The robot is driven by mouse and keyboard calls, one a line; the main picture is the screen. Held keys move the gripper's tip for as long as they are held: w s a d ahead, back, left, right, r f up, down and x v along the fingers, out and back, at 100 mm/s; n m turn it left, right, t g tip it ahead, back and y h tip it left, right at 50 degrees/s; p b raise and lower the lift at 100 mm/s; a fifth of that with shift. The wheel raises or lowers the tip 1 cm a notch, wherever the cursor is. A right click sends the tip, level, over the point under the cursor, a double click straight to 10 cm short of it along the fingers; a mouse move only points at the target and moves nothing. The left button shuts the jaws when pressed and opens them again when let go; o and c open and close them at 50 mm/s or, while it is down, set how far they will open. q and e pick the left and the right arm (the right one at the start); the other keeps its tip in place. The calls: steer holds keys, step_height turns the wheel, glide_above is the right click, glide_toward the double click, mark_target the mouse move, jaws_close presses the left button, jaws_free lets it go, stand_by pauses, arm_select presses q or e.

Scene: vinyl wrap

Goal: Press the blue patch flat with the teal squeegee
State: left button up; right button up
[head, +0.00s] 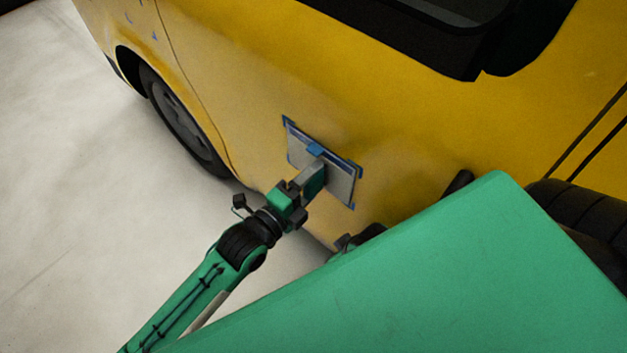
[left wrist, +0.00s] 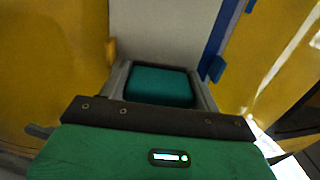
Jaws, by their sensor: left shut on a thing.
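The patch (head: 341,186) is on the side of the yellow vehicle. It looks like a pale grey tilted rectangle with a dark blue strip along its upper edge and blue pieces at its corners. My left gripper (head: 306,181) is in front of it, shut on the teal squeegee (head: 316,180). In the left wrist view, the teal squeegee (left wrist: 160,86) sits between the fingers, with the grey face (left wrist: 160,30) and a blue strip (left wrist: 224,28) beyond. The squeegee's working edge is hidden, so contact is unclear. My right gripper is not in view.
The yellow vehicle's body (head: 400,110) fills the upper part of the head view. Its wheel (head: 178,115) is left of the patch, and small blue marks (head: 140,22) are on its upper left. Open pale floor (head: 80,180) lies at left.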

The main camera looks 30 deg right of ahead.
mark_target(292, 149)
arm_select(q)
steer(key=shift+w, duration=0.1)
steer(key=shift+w+a+b, duration=0.35)
steer(key=shift+w+b, duration=0.05)
steer(key=shift+w, duration=0.5)
steer(key=shift+w, duration=0.1)
steer(key=shift+w+a+b, duration=0.2)
steer(key=shift+w, duration=0.3)
steer(key=shift+w+a+b, duration=0.15)
steer(key=shift+w+b, duration=0.05)
steer(key=shift+w, duration=0.25)
steer(key=shift+w, duration=0.1)
steer(key=shift+w+a+b, duration=0.2)
steer(key=shift+w+b, duration=0.05)
steer(key=shift+w, duration=0.25)
steer(key=shift+w+a+b, duration=0.2)
steer(key=shift+w, duration=0.25)
steer(key=shift+w+a+b, duration=0.2)
steer(key=shift+w+b, duration=0.05)
steer(key=shift+w, duration=0.25)
steer(key=shift+w+a+b, duration=0.15)
steer(key=shift+w+b, duration=0.05)
steer(key=shift+w, duration=0.3)
steer(key=shift+w, duration=0.1)
